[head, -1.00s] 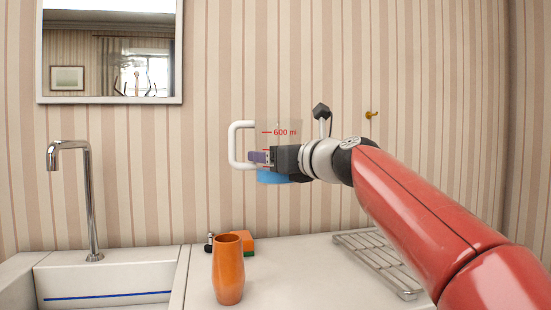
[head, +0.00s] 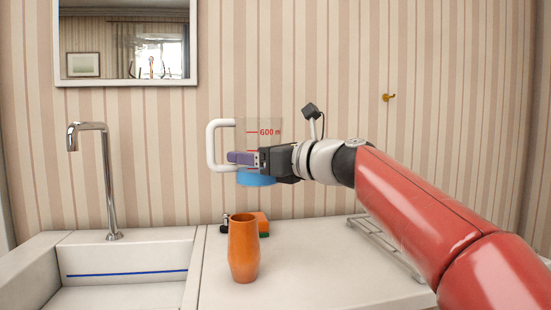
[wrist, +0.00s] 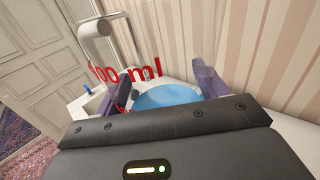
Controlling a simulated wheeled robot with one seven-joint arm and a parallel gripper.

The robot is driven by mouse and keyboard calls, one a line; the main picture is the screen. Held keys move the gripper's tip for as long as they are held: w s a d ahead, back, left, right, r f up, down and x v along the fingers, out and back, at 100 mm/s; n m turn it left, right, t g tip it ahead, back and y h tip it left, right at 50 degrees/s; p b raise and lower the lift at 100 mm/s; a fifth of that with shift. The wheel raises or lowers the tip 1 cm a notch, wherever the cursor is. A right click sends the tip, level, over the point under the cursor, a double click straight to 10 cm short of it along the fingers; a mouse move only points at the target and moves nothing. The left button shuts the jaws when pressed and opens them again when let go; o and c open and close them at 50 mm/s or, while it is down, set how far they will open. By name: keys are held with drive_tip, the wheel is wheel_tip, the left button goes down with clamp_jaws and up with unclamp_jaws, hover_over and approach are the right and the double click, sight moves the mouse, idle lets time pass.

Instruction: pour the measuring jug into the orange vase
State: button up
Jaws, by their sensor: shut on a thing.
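The measuring jug (head: 252,135) is clear, with red marks, a white handle on its left and blue liquid low inside. It is upright in the air, above and a little behind the orange vase as the head view shows it. My gripper (head: 250,160) is shut on the jug from the right. In the wrist view the purple fingers flank the jug, and its blue liquid (wrist: 170,95) shows between them. The orange vase (head: 243,250) stands upright on the white counter below the jug. The inside of the vase is hidden.
A sink (head: 125,262) with a tall metal tap (head: 108,185) is at the left. An orange and green sponge (head: 263,224) and a small dark item (head: 226,223) lie behind the vase. A metal rack (head: 375,238) is at the right, partly behind my arm. The counter's middle is clear.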

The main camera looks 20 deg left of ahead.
drive_tip(key=s+a+f+n+g, duration=0.1)
drive_tip(key=s+a+n+g, duration=0.2)
drive_tip(key=s+n+g, duration=0.2)
drive_tip(key=s+g, duration=0.3)
drive_tip(key=shift+s+a+f, duration=0.15)
drive_tip(key=shift+a+f, duration=0.15)
drive_tip(key=shift+f, duration=0.1)
drive_tip(key=shift+r, duration=0.1)
drive_tip(key=shift+s+a+f+m+y+b, duration=0.15)
drive_tip(key=shift+s+f+m+y+b, duration=0.25)
drive_tip(key=shift+f+m+y+b, duration=0.2)
drive_tip(key=shift+s+a+f+m+y+b, duration=0.1)
drive_tip(key=shift+s+f+m+y+b, duration=0.35)
drive_tip(key=shift+m+b, duration=0.25)
drive_tip(key=shift+w, duration=0.1)
